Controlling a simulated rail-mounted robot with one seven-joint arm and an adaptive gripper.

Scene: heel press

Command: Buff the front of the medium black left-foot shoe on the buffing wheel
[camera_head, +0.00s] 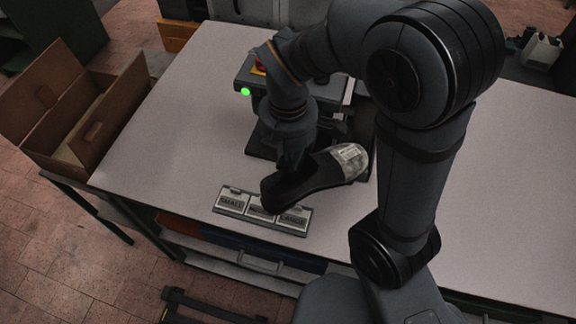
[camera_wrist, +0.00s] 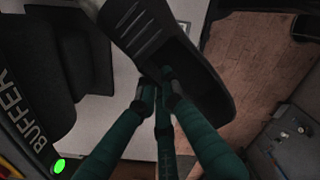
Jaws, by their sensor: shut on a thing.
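The black shoe (camera_head: 305,182) is held in the air over the front of the table, lying roughly level, with a pale printed patch (camera_head: 352,158) at its right end. My gripper (camera_head: 290,163) is shut on it near its left part. In the wrist view, my gripper's green fingers (camera_wrist: 160,92) reach into the shoe's opening, and the shoe (camera_wrist: 150,32) has a ribbed area at its upper left. The buffing machine (camera_head: 245,78) stands behind the shoe, mostly hidden by my arm. In the wrist view its side reads BUFFER (camera_wrist: 22,112).
A green light (camera_head: 245,91) is lit on the machine. A size strip (camera_head: 231,202) marked SMALL and LARGE lies below the shoe, its middle label partly covered. An open cardboard box (camera_head: 110,115) stands at the left. The table (camera_head: 185,100) is clear on the left.

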